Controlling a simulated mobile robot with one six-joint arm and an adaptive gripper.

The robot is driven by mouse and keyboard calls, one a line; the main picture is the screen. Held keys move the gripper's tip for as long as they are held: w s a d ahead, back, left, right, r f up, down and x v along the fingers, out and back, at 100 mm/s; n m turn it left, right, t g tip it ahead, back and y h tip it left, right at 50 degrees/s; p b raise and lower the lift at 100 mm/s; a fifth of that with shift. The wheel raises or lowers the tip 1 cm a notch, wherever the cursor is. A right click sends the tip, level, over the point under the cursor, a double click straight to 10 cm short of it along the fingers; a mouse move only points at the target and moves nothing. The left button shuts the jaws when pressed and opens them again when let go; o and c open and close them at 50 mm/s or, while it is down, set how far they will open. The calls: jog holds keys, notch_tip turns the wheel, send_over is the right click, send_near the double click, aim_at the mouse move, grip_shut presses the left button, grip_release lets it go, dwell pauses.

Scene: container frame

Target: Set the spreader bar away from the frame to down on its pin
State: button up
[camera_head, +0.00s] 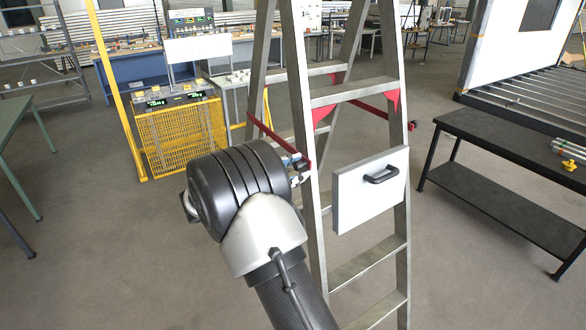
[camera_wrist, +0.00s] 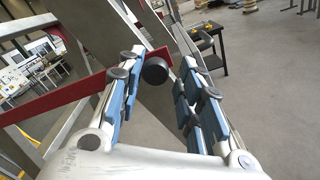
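A metal stepladder-like frame (camera_head: 299,75) stands in front of me with two red spreader bars. One red bar (camera_head: 270,134) runs at the left side down toward my gripper (camera_head: 299,165); the other red bar (camera_head: 368,107) is at the right. In the wrist view, a red bar (camera_wrist: 62,96) crosses behind the left finger. A round black knob (camera_wrist: 155,71) at its end lies between the fingers of my gripper (camera_wrist: 166,60). The fingers, with blue pads, are apart; a gap shows right of the knob. I cannot make out the pin.
A white panel with a black handle (camera_head: 346,205) hangs on the frame's front. A black bench (camera_head: 490,134) stands at the right, a yellow mesh guard (camera_head: 185,140) at the back left, and a green table (camera_head: 15,128) at the far left. The floor between is clear.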

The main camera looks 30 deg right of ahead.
jog(key=shift+o, duration=1.1)
jog(key=shift+w, duration=0.1)
jog(key=shift+r, duration=0.1)
jog(key=shift+a, duration=0.15)
jog(key=a, duration=1.1)
jog(key=shift+s+a, duration=0.3)
jog(key=shift+a, duration=0.05)
